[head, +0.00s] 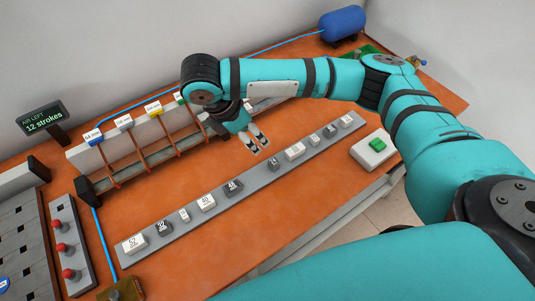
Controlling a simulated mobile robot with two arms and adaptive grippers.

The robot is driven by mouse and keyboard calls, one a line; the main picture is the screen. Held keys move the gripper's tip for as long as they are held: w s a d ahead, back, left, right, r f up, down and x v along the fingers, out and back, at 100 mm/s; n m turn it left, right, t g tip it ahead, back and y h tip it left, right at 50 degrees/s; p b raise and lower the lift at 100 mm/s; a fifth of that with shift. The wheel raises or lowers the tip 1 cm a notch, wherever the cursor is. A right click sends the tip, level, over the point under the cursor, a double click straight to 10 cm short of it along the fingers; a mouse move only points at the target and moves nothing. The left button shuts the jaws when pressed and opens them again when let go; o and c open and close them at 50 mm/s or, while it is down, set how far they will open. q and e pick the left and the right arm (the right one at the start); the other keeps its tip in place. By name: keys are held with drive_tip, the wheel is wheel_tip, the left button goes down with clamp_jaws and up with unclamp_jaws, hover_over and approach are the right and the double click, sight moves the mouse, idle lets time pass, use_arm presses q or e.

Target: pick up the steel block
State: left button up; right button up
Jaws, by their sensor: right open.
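Several small blocks with number labels stand in a row on a long grey strip (254,174). Some are white, such as the block at the near left end (135,242), and some are dark grey, such as the block near the middle (233,187) and a smaller grey block (273,163). I cannot tell from the labels which one is the steel block. My right gripper (259,147) is open and empty, just behind the strip and apart from the blocks, near the smaller grey block. My left gripper is not in view.
A rack with coloured tags (143,155) stands behind the strip. A box with a green button (371,149) is at the right. A panel with red knobs (67,247) and a display (42,121) are at the left. A blue tank (342,22) is at the back.

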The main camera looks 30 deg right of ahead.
wheel_tip(320, 180, down, 3)
drive_tip(key=s+d, duration=0.1)
drive_tip(key=s, duration=0.1)
hover_over(275, 161)
drive_tip(key=a, duration=0.3)
drive_tip(key=f, duration=0.7)
drive_tip(key=shift+s+d, duration=0.2)
drive_tip(key=shift+d+f, duration=0.2)
drive_tip(key=shift+f, duration=0.05)
drive_tip(key=p+x, duration=0.1)
drive_tip(key=x, duration=0.2)
drive_tip(key=shift+d+f, duration=0.1)
drive_tip(key=shift+f, duration=0.25)
drive_tip(key=shift+d+f, duration=0.15)
drive_tip(key=shift+f, duration=0.2)
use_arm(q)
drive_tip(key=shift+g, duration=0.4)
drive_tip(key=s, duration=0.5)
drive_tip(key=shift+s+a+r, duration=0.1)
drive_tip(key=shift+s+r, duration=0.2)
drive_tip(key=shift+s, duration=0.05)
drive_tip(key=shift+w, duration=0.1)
